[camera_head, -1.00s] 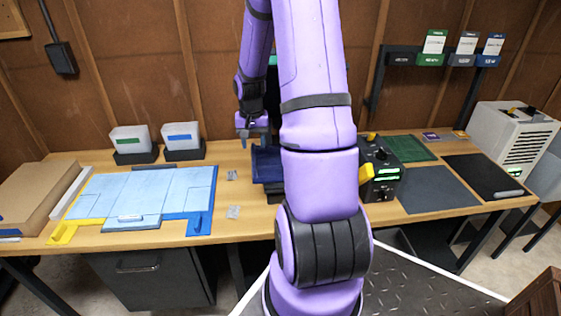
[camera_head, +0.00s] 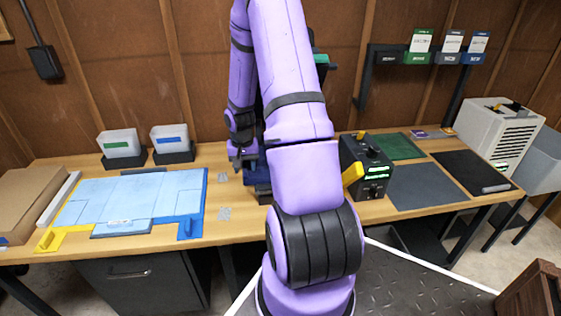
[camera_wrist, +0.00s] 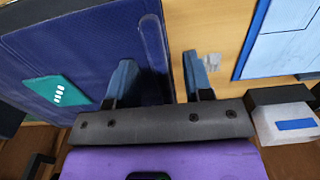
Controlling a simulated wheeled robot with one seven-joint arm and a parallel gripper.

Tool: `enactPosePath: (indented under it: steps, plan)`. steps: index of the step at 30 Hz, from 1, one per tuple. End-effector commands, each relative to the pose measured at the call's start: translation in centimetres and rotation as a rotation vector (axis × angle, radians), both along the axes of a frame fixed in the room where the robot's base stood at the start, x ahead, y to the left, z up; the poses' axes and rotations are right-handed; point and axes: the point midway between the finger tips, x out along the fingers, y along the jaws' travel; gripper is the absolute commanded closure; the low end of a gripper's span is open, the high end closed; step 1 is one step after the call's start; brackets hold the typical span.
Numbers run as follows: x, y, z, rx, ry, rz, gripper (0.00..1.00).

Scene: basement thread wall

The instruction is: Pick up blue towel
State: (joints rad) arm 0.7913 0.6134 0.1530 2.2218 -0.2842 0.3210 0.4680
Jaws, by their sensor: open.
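The blue towel (camera_head: 257,178) is a dark navy cloth on the workbench, mostly hidden behind my arm in the head view. In the wrist view the towel (camera_wrist: 70,45) fills the upper left, with a thick edge and a teal tag with white marks. My gripper (camera_head: 241,160) is at the towel's left side in the head view. In the wrist view my gripper (camera_wrist: 160,78) is open and empty, with the towel's edge between its fingers. One finger overlaps the towel; the other is over bare wood. I cannot tell whether either touches it.
A light blue panel (camera_head: 140,193) lies left on the wooden bench (camera_head: 220,230). Two white bins (camera_head: 120,143) stand behind it.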

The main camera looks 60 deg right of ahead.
Motion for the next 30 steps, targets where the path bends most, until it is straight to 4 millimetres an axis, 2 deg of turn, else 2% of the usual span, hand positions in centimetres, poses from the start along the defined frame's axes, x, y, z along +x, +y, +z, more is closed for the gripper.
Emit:
enactPosePath:
  steps: [5,9,11,22,26,30]
  plan:
    - [0.0,0.0,0.0,0.000,0.000,0.000,0.55]
    - [0.0,0.0,0.0,0.000,0.000,0.000,0.88]
    - [0.0,0.0,0.0,0.000,0.000,0.000,1.00]
    - [0.0,0.0,0.5,-0.002,-0.001,0.000,1.00]
    - [0.1,-0.1,2.0,-0.003,-0.003,-0.002,1.00]
    - [0.1,-0.1,4.5,-0.004,-0.005,-0.002,1.00]
